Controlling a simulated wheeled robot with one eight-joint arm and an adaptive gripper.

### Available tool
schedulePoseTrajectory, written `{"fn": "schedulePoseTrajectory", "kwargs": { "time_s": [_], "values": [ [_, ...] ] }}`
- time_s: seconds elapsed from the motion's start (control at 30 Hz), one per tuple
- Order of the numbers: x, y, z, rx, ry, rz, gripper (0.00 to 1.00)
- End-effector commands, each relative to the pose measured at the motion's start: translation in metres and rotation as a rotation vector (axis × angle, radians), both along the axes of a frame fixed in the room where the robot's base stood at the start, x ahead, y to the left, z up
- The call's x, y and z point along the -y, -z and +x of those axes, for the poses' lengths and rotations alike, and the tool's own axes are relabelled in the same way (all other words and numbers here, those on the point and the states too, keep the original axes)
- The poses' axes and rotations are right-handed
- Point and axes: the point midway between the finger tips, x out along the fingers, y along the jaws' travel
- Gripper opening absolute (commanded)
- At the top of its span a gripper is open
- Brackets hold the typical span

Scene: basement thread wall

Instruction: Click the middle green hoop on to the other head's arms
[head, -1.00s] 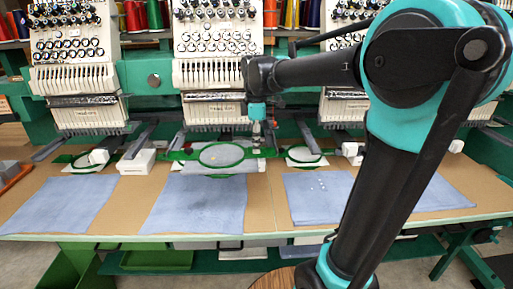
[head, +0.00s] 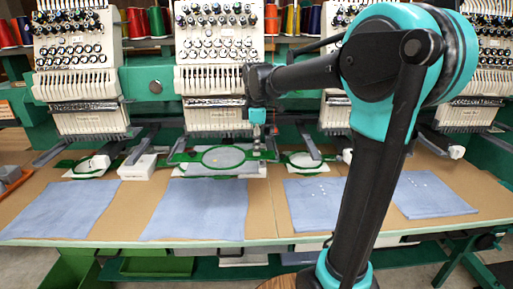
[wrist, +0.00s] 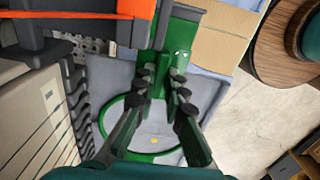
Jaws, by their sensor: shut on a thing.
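The middle green hoop (head: 226,158) is an oval ring with grey-blue cloth inside, level below the middle machine head (head: 217,60). It also shows in the wrist view (wrist: 103,125), below and between my fingers. My gripper (head: 263,147) points down at the hoop's right end. In the wrist view my gripper (wrist: 160,85) has its dark fingers shut on the hoop's green end bracket (wrist: 178,62). The arms under the head are partly hidden by the hoop and gripper; I cannot tell whether the hoop is seated on them.
Smaller green hoops stand under the left head (head: 85,165) and to the right (head: 304,160). A white block (head: 137,167) is left of the middle hoop. Blue cloths (head: 195,210) lie along the table's front. Bare brown table (head: 262,210) shows between them.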

Motion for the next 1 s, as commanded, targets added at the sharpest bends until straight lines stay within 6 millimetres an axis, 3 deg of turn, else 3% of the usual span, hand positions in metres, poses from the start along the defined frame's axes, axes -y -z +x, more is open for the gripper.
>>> {"fn": "schedulePoseTrajectory", "kwargs": {
  "time_s": [0.23, 0.27, 0.43, 0.77, 1.0],
  "values": [
    [0.001, 0.001, 0.000, 0.000, 0.000, -0.002, 0.00],
    [0.001, 0.001, 0.000, 0.000, 0.000, -0.002, 0.13],
    [0.001, 0.001, 0.000, 0.000, 0.000, -0.001, 0.35],
    [0.001, 0.000, 0.000, 0.000, 0.000, -0.001, 0.35],
    [0.001, -0.030, 0.000, 0.000, 0.000, -0.001, 0.35]
  ]
}}
